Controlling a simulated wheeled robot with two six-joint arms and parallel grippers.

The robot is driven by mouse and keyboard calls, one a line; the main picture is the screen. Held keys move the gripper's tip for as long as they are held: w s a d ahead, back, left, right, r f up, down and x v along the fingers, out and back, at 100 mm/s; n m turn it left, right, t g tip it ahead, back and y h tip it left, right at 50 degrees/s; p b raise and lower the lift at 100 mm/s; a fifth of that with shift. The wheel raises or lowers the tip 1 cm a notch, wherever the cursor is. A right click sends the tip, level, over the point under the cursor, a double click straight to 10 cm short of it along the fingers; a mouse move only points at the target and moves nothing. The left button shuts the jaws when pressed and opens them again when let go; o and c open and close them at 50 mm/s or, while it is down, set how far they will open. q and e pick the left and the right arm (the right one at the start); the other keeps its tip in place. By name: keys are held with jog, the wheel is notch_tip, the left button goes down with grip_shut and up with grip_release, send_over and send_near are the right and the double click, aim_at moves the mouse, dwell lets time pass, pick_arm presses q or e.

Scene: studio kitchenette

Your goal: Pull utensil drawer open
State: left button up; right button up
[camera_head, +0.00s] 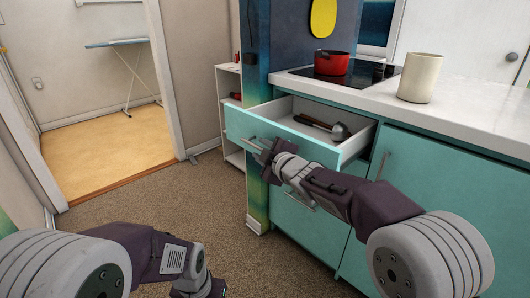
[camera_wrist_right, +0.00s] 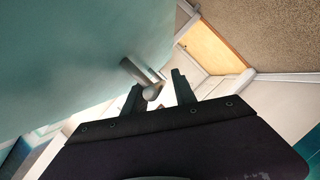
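The utensil drawer (camera_head: 290,141), with a teal front, stands pulled well out below the counter. Dark-handled utensils (camera_head: 322,126) lie inside it. My right gripper (camera_head: 262,149) is at the drawer's bar handle (camera_head: 252,143), in front of the drawer face. In the right wrist view the fingers (camera_wrist_right: 159,92) are apart, with the end of the metal handle (camera_wrist_right: 142,75) between them. The handle is close to the left finger, and a gap shows beside the right finger. My left arm is low at the bottom left; its gripper is out of frame.
A red pot (camera_head: 332,64) sits on the black cooktop (camera_head: 358,74), and a cream mug (camera_head: 420,78) stands on the white counter (camera_head: 470,112). Teal cabinet doors (camera_head: 440,185) are shut below. Carpeted floor (camera_head: 190,205) lies open left of the drawer.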

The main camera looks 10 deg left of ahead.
jog(key=p+v, duration=0.1)
jog(key=v, duration=0.8)
jog(key=shift+p, duration=0.4)
jog(key=shift+w, duration=0.15)
